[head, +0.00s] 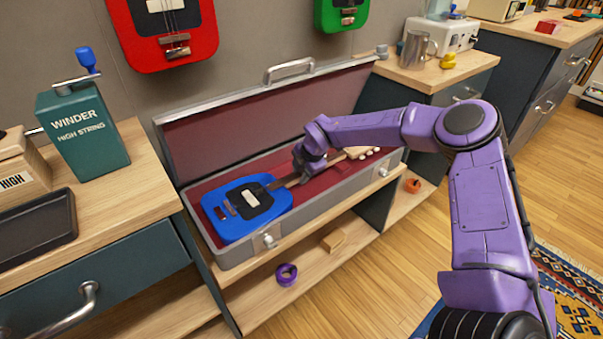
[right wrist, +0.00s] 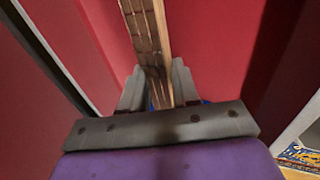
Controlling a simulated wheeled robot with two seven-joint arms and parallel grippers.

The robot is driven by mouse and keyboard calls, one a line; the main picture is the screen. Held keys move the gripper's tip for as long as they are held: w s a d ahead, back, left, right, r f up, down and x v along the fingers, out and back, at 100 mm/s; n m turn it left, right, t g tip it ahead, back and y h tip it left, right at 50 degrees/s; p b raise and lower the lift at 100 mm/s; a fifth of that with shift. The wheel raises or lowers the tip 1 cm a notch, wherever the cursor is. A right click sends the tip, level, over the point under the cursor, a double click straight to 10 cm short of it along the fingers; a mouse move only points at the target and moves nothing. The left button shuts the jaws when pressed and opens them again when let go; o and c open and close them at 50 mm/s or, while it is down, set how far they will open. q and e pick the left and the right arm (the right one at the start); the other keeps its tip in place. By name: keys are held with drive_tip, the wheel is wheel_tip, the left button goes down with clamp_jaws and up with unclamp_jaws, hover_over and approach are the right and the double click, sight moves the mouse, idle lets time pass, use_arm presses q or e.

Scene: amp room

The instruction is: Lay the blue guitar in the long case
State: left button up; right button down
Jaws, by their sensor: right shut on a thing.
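The blue guitar (head: 246,207) lies flat inside the open long case (head: 236,256), its body at the left end and its neck and pale headstock (head: 362,152) toward the right end. The case has a grey shell and a dark red lining; its lid (head: 265,116) stands open at the back. My right gripper (head: 301,173) is down in the case, shut on the guitar's neck. In the right wrist view, the fretted neck (right wrist: 147,45) runs between the fingers (right wrist: 160,88) over red lining. My left gripper is not in view.
The case sits on a wooden shelf unit between two counters. A teal winder box (head: 82,132) stands on the left counter; a metal mug (head: 414,49) stands on the right one. A red guitar (head: 197,50) and a green guitar (head: 331,16) hang on the wall above. A purple roll (head: 286,275) lies on the lower shelf.

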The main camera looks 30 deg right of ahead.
drive_tip(key=shift+w+r, duration=0.1)
drive_tip(key=shift+r, duration=0.1)
drive_tip(key=c, duration=0.8)
unclamp_jaws()
drive_tip(key=shift+o, duration=0.2)
drive_tip(key=shift+s+f, duration=0.2)
drive_tip(key=p+v, duration=0.1)
drive_tip(key=v, duration=0.9)
drive_tip(key=shift+r+p, duration=0.4)
